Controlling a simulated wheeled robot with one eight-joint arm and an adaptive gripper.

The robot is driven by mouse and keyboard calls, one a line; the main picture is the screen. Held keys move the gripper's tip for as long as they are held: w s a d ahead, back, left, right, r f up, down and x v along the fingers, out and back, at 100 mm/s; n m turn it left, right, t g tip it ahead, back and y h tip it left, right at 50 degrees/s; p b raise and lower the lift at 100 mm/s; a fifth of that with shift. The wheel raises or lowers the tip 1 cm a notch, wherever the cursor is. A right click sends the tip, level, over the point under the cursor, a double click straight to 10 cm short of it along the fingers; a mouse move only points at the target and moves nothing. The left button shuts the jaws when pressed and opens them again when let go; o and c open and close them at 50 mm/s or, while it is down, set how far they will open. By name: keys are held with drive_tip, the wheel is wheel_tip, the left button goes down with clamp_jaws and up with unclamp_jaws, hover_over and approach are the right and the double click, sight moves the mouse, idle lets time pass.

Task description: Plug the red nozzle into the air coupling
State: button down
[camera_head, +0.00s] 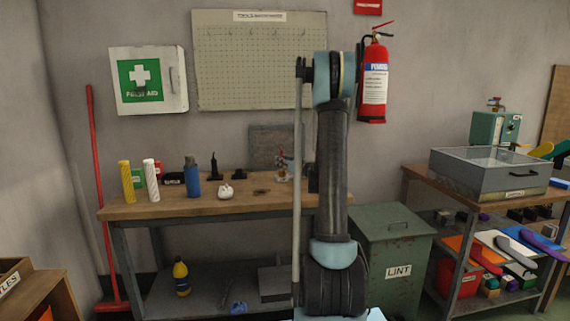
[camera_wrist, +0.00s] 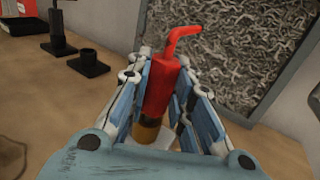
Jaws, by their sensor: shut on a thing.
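The red nozzle (camera_wrist: 161,86) has a bent tip and stands between the fingers of my gripper (camera_wrist: 165,62) in the wrist view. My gripper is shut on its red body. A brass-coloured piece (camera_wrist: 147,129) shows at the near end of the nozzle; I cannot tell whether it is part of it. I cannot tell whether this is the air coupling.
In the wrist view a black stand (camera_wrist: 58,32) and a short black socket (camera_wrist: 88,62) stand left of the nozzle, and a framed grey panel (camera_wrist: 235,50) stands behind it. A blue cylinder (camera_head: 192,180) and yellow and white cylinders stand on the bench's left. A lint bin (camera_head: 392,240) stands at right.

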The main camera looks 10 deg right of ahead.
drive_tip(key=shift+f, duration=0.5)
idle(0.4)
drive_tip(key=c, duration=1.3)
unclamp_jaws()
drive_tip(key=shift+c, duration=0.2)
drive_tip(key=v, duration=1.2)
